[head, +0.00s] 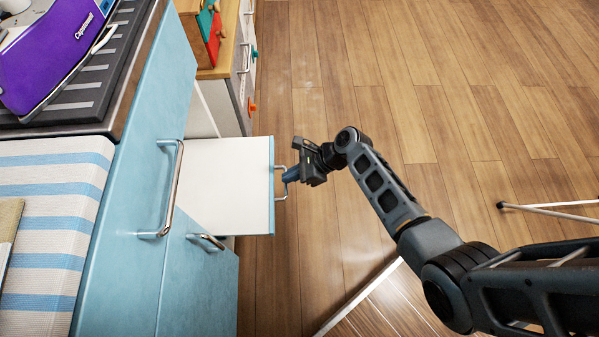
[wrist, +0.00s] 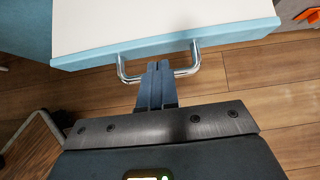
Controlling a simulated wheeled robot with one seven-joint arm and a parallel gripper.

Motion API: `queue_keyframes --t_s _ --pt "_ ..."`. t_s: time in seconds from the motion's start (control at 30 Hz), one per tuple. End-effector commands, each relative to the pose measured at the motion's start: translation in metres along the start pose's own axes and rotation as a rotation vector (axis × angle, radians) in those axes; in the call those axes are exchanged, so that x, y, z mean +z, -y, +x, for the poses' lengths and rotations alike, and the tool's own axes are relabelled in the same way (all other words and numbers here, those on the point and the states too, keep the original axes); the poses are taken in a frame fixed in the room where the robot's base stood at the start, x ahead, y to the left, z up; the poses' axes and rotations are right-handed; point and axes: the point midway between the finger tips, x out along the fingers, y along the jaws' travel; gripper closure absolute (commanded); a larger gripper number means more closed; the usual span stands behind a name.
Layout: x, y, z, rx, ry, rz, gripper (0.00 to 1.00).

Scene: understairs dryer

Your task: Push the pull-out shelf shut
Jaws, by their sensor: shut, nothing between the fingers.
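The pull-out shelf (head: 235,190) is a white board with a light blue front edge and a chrome bar handle. It sticks out of the blue cabinet (head: 150,110) over the floor. In the wrist view the shelf (wrist: 150,22) fills the top, with its handle (wrist: 186,71) just below the blue edge. My gripper (head: 288,174) is at the handle, its fingers pointing left towards the shelf front. In the wrist view my gripper's fingertips (wrist: 158,66) are together, with nothing between them, and overlap the handle bar. Whether they touch it I cannot tell.
A purple appliance (head: 50,50) and a striped cloth (head: 50,225) lie on the cabinet top. Another cabinet with colourful items (head: 205,35) stands beyond the shelf. A metal-legged object (head: 545,207) stands at the right. The wooden floor (head: 330,80) beyond my arm is clear.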

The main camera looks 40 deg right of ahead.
Motion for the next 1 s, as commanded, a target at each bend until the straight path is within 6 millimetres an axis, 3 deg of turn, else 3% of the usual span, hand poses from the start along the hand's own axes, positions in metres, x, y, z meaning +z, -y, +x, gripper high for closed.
queue_keyframes --t_s 0.5,0.8,1.0 --pt "0.098 -0.001 0.098 0.003 0.000 -0.005 1.00" --pt "0.129 -0.001 0.128 0.002 0.004 -0.005 1.00" --pt "0.134 -0.001 0.134 0.001 0.007 -0.004 1.00"
